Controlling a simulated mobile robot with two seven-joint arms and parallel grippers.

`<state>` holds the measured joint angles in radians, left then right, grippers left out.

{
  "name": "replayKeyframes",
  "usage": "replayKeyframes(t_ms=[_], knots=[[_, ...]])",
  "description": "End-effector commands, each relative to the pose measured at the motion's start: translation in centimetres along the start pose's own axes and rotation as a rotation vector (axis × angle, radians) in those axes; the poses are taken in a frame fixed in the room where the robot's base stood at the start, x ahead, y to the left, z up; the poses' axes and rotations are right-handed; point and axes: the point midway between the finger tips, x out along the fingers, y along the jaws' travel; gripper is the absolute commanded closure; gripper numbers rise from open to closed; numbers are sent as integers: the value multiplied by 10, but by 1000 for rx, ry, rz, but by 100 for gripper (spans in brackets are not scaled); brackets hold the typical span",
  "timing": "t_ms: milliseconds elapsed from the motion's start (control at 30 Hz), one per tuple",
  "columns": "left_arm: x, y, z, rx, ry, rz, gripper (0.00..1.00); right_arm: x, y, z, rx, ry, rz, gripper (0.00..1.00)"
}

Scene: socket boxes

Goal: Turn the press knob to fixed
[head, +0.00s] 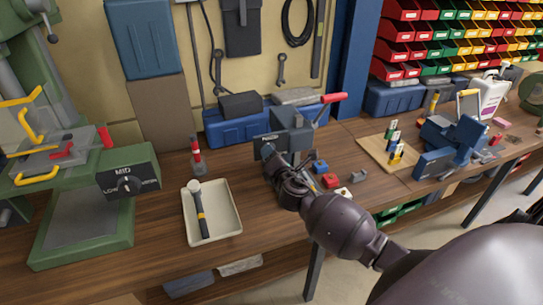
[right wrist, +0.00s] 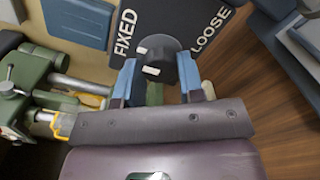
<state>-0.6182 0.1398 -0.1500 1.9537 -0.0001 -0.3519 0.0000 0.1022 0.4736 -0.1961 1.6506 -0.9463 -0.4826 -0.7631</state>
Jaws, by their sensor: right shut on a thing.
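The press (head: 297,134) stands on the bench, a dark block with a red-tipped lever. In the right wrist view its dark panel (right wrist: 168,17) reads FIXED on the left and LOOSE on the right. The black press knob (right wrist: 170,62) sits below and between these words, with small white marks on its left side. My right gripper (right wrist: 159,83) is shut on the knob, a blue finger on each side; its setting is hard to read. In the head view my right gripper (head: 268,152) is at the press front and hides the knob. My left gripper is out of view.
A green machine (head: 90,205) with a MID/LOW dial stands at left. A cream tray (head: 226,222) holds a hammer (head: 202,212). Small blue and red blocks (head: 330,180) lie right of my gripper. A wooden board (head: 374,151) and blue vise (head: 455,145) stand farther right.

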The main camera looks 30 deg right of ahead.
Motion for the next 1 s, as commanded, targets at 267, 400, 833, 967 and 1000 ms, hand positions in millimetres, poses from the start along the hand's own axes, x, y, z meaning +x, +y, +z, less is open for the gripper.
replayKeyframes(t_ms=[267,400,833,967,1000], knots=[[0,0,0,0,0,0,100,0,0,0,-2,1,0,62],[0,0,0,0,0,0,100,0,0,0,-1,0,0,40],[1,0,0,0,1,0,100,-10,-1,-1,0,1,-1,39],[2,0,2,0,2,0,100,-28,-2,-1,1,1,-1,39],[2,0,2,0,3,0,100,-35,-2,-1,1,2,-1,39]])
